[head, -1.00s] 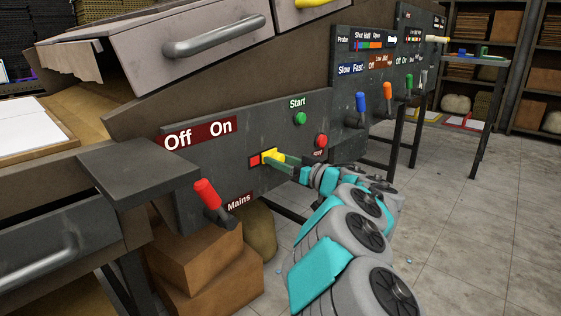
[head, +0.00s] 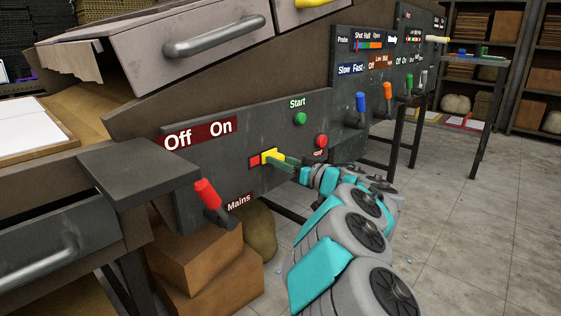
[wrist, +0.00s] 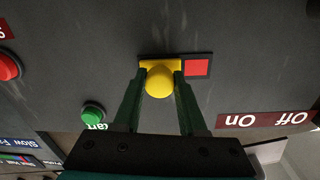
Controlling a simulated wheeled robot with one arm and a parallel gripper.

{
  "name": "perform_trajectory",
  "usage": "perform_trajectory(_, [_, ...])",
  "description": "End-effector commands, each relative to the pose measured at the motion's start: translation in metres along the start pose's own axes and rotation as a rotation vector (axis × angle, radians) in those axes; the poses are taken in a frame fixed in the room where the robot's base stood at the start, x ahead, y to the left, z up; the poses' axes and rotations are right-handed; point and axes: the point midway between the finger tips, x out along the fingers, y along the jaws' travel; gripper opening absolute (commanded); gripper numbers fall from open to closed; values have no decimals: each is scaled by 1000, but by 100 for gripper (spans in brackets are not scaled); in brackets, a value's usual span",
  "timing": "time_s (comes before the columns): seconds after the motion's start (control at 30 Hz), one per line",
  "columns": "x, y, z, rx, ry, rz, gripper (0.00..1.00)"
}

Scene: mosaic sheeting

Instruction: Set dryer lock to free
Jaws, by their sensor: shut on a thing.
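A yellow knob (head: 269,156) sits on a small dark slot plate on the grey control panel (head: 250,182). A red square (head: 254,161) shows on the plate, left of the knob in the head view. In the wrist view, which is upside down, the yellow knob (wrist: 159,81) is between my fingers and the red square (wrist: 197,68) is to its right. My gripper (head: 281,160) is shut on the knob, one green finger on each side. The part of the plate behind the knob and my fingers is hidden. No readable lock label shows beside it.
A green Start button (head: 300,118) and a red button (head: 321,140) are close by on the panel. The red-handled Mains lever (head: 208,194) sticks out at lower left. Blue, orange and green levers stand to the right. Cardboard boxes (head: 200,265) lie below.

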Motion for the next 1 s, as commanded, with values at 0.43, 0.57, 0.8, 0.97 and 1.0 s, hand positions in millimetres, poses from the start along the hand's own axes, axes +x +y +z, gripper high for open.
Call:
perform_trajectory(0.43, [0, 0, 0, 0, 0, 1, 0])
perform_trajectory(0.57, [0, -1, 0, 0, 0, 1, 0])
perform_trajectory(0.8, [1, -22, 0, 0, 1, -2, 0])
perform_trajectory(0.97, [0, -37, 4, 1, -1, -2, 0])
perform_trajectory(1.0, [0, -39, 5, 2, 0, -2, 0])
